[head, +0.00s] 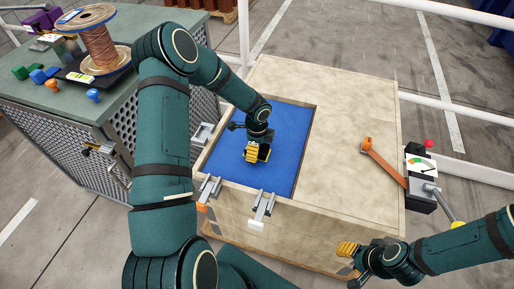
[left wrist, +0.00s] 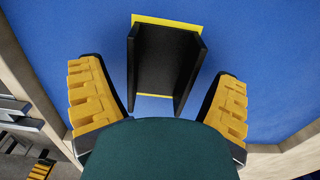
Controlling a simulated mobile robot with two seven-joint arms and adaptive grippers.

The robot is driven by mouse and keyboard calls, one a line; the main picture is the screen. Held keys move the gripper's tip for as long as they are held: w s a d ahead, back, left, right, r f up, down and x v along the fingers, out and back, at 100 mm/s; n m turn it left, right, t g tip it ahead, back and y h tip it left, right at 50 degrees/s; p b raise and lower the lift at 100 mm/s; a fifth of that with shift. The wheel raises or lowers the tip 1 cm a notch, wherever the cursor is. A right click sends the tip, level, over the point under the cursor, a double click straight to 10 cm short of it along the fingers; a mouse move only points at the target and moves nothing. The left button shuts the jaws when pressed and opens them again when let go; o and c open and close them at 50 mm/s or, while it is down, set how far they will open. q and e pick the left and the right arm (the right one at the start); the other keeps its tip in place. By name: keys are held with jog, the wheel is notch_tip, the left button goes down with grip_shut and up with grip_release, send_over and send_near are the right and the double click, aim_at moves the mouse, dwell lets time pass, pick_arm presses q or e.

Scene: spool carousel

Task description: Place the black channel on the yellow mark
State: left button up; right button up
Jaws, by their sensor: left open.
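The black channel (left wrist: 163,62) lies on the blue floor of the wooden box in the left wrist view, its open side up. A yellow mark (left wrist: 165,20) shows past its far end, and a thin yellow strip shows at its near end, so the channel covers much of the mark. My left gripper (head: 257,152) is over the blue area, pointing down. Its yellow-padded fingers stand apart on either side of the channel (left wrist: 157,100), with gaps on both sides. My right gripper (head: 350,266) hangs at the box's front right corner, its fingers apart and empty.
The blue recess (head: 290,125) has raised wooden walls (head: 309,140), with metal clamps (head: 263,205) at its front edge. A green bench (head: 135,60) with a copper spool (head: 98,45) stands left.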

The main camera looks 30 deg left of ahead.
pick_arm(q)
notch_tip(320, 180, up, 12)
jog(key=p, duration=0.2)
jog(key=shift+r, duration=0.15)
dwell(0.5)
